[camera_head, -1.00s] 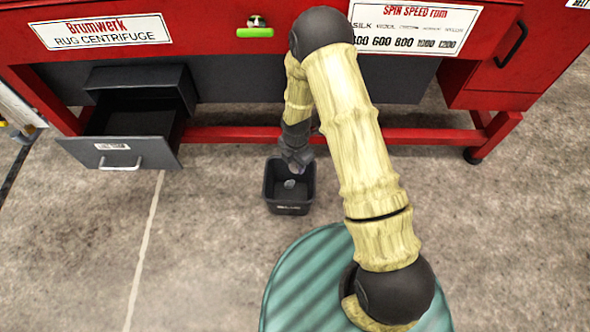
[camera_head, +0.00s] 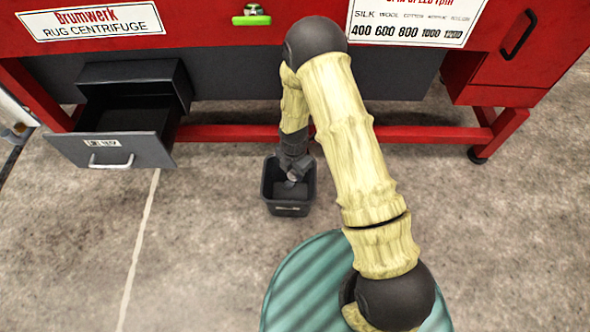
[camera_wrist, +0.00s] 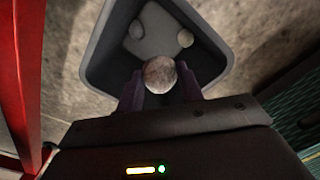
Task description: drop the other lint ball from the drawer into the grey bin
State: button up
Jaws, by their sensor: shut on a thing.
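The grey bin (camera_head: 289,209) stands on the floor in front of the red machine; its rim and wall also show in the wrist view (camera_wrist: 97,62). My gripper (camera_head: 292,177) points down into the bin's opening. In the wrist view its two dark purple fingers are shut on a round, brownish-grey lint ball (camera_wrist: 159,73), held over the bin's inside.
The red centrifuge frame's lower bar (camera_head: 400,134) runs just behind the bin, with a wheeled foot (camera_head: 478,154) at the right. A green lever (camera_head: 251,20) is on the panel above. The concrete floor left of the bin is clear.

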jog(key=shift+d+f+b, duration=0.1)
jog(key=shift+f+b, duration=0.4)
jog(key=shift+f, duration=0.35)
jog(key=shift+c, duration=0.2)
jog(key=o, duration=1)
jog(key=shift+w+r, duration=0.1)
notch_tip(320, 180, up, 17)
jog(key=p, duration=0.9)
jog(key=shift+r, duration=0.15)
